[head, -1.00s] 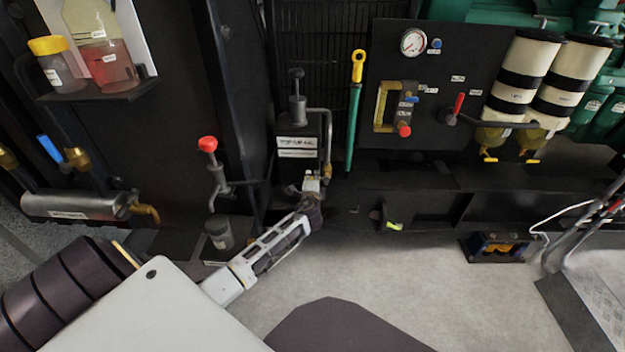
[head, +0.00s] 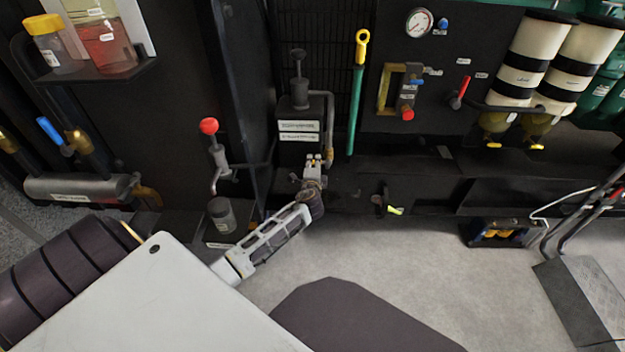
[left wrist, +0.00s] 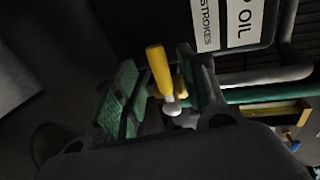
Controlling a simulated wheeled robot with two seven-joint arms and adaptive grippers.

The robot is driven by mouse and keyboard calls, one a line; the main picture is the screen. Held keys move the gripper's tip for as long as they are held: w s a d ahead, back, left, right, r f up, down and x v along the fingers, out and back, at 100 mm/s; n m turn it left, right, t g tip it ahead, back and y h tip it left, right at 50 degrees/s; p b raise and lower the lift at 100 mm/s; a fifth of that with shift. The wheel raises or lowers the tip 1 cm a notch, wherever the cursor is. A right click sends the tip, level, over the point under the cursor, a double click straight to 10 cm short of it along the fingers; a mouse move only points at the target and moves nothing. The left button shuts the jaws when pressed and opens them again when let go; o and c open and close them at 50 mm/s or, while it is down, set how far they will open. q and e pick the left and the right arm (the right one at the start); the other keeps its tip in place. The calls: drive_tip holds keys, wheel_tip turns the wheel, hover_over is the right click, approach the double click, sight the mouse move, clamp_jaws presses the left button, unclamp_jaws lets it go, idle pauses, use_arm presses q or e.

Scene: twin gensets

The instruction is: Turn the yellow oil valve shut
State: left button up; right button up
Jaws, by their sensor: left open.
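The yellow valve handle (left wrist: 159,70) shows in the left wrist view as a short yellow lever on a pale metal stem. It stands between the two green-padded fingers of my left gripper (left wrist: 160,88), which is open around it. I cannot tell whether either pad touches the handle. In the head view my left gripper (head: 314,172) is at the foot of the black hand pump (head: 298,112), by its outlet pipe. The valve handle is hidden or too small to make out there. My right gripper is not in view.
A green bar with a yellow end (head: 356,105) stands right of the pump. A black panel (head: 440,80) carries a gauge and a red lever. A red-knobbed lever (head: 213,145) and a grey jar (head: 221,215) are on the left.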

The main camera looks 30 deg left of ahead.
use_arm(q)
drive_tip(key=v, duration=0.9)
drive_tip(key=shift+s, duration=0.1)
drive_tip(key=shift+d, duration=0.1)
idle(0.6)
